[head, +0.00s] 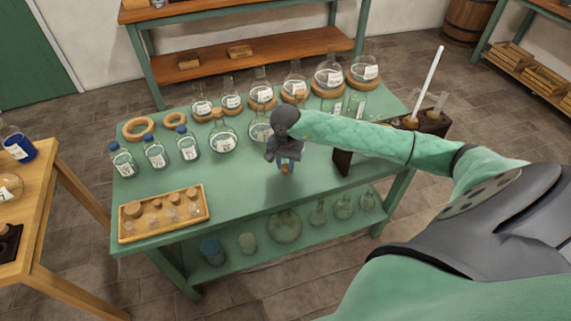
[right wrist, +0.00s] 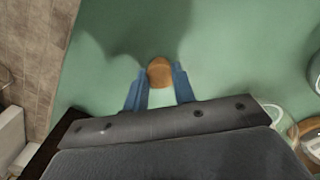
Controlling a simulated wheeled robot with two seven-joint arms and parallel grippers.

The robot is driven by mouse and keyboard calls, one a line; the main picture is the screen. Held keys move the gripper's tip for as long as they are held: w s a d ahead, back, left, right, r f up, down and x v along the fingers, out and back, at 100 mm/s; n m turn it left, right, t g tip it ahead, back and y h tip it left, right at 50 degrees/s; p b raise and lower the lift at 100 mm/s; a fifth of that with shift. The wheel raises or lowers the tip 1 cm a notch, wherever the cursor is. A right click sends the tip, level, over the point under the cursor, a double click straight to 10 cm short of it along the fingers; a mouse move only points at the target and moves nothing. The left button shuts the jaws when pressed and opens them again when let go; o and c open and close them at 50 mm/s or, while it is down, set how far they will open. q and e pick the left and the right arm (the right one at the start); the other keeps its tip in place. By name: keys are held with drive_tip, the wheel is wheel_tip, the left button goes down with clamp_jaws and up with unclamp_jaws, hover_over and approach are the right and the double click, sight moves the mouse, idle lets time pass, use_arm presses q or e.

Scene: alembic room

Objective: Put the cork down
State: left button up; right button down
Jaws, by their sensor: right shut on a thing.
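The cork (right wrist: 160,72) is brown and round, seen end-on between the two blue fingertips in the right wrist view. It also shows as a small tan spot below the fingers in the head view (head: 286,169). My right gripper (head: 286,165) is shut on it and points down over the front part of the green table (head: 240,182). The right wrist view shows the gripper (right wrist: 160,80) over bare green tabletop, with a shadow beside it. I cannot tell whether the cork touches the table. My left gripper is not in view.
A wooden tray (head: 128,234) with several corks lies at the front left of the table. Labelled bottles (head: 155,154) and flasks (head: 223,138) stand behind, several flasks on cork rings. A dark wooden block (head: 342,162) stands right of the gripper. The tabletop between tray and gripper is clear.

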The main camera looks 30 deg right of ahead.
sight(285, 167)
drive_tip(key=c, duration=1.2)
unclamp_jaws()
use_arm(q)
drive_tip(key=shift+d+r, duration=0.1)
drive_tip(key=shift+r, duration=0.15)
use_arm(e)
drive_tip(key=shift+o, duration=0.2)
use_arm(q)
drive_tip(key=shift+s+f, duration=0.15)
use_arm(e)
drive_tip(key=shift+r, duration=0.15)
drive_tip(key=shift+r, duration=0.3)
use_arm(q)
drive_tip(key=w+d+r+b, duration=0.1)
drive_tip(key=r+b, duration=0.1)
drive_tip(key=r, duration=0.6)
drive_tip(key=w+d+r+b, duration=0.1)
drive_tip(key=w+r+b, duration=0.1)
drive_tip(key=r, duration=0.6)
use_arm(e)
wheel_tip(285, 167, up, 11)
drive_tip(key=shift+r, duration=0.2)
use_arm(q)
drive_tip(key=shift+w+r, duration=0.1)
